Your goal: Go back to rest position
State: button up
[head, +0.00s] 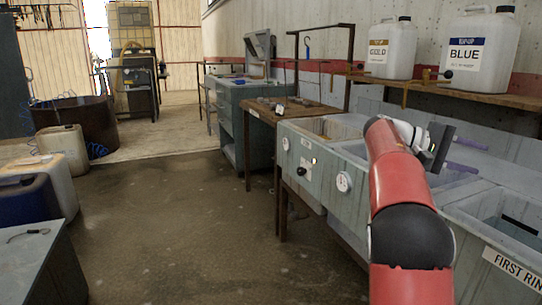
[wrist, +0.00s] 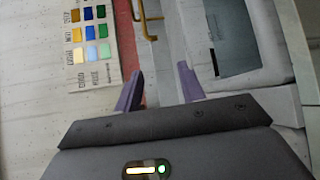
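My gripper (head: 470,156) shows in the head view at the end of my red arm, above the grey tank row on the right. Its two purple fingers point to the right, toward the wall. In the wrist view the fingers of my gripper (wrist: 158,88) stand apart with nothing between them. The gripper is open and empty. My arm reaches forward from the lower right and hides part of the tanks.
Grey tanks (head: 343,205) with dials line the right side. A shelf (head: 505,100) above holds a GOLD jug (head: 391,48) and a BLUE jug (head: 479,50). A colour chart (wrist: 92,40) shows in the wrist view. The wet floor (head: 180,230) at centre-left is clear.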

jog(key=s+a+f+n+t+y, duration=0.1)
jog(key=s+a+f+t+y, duration=0.4)
jog(key=s+a+f, duration=0.6)
jog(key=s+a+f+n+t+y, duration=0.1)
jog(key=s+a+f+t+y, duration=0.5)
jog(key=s+a, duration=0.9)
jog(key=a+f+y, duration=0.3)
jog(key=a+f, duration=0.1)
jog(key=f, duration=0.1)
jog(key=shift+s+a+n+t+y, duration=0.2)
jog(key=shift+n+t+y, duration=0.1)
jog(key=shift+n+y, duration=0.1)
